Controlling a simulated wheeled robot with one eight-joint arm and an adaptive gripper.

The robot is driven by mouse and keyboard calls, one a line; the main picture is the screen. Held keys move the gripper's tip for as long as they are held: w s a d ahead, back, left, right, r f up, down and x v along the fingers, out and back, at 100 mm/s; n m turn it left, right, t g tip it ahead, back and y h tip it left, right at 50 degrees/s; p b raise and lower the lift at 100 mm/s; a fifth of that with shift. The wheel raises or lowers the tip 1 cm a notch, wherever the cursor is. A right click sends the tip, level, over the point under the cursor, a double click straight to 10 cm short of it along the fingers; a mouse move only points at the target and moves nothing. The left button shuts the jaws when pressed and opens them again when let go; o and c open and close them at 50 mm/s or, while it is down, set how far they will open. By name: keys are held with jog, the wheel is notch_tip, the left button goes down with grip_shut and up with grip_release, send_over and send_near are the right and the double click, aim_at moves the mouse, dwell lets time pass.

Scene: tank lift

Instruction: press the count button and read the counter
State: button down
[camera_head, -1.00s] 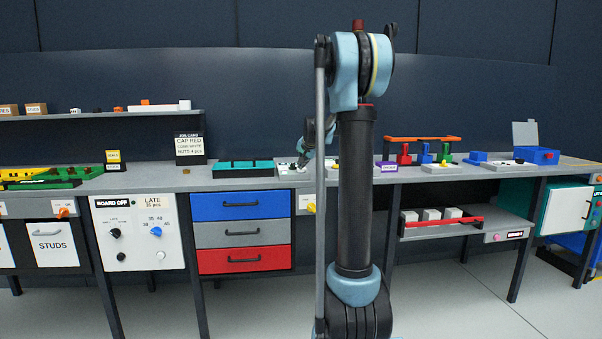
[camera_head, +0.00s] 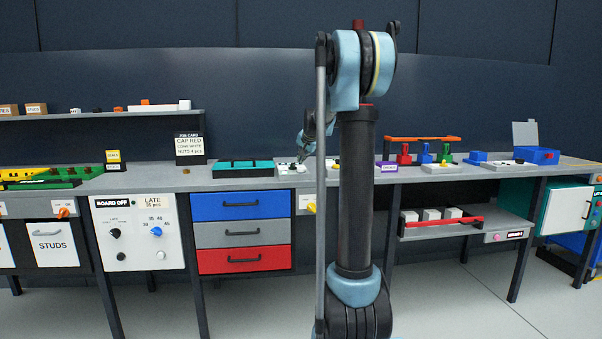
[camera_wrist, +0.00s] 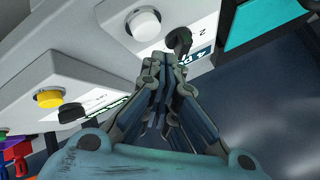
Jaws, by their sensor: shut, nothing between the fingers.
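My gripper (camera_wrist: 164,66) is shut and empty, close to a light grey panel (camera_wrist: 95,40) in the wrist view. A round white button (camera_wrist: 145,24) sits on this panel, just beyond my fingertips. A black knob (camera_wrist: 179,40) is beside it, partly over a white label with a dark strip whose characters I cannot fully read. A yellow button (camera_wrist: 49,98) is on a neighbouring box at the left. No label here names the count button, and no counter reading is legible. In the head view my gripper (camera_head: 302,157) is small, above a white panel (camera_head: 290,168) on the bench.
A teal tray (camera_head: 235,169) lies left of the panel; its edge also shows in the wrist view (camera_wrist: 255,20). My arm hides part of the bench to the right. A purple sign (camera_head: 389,167) and red, blue and green parts stand further right. Drawers (camera_head: 240,205) sit below.

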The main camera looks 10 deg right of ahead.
jog(key=shift+r, duration=2.05)
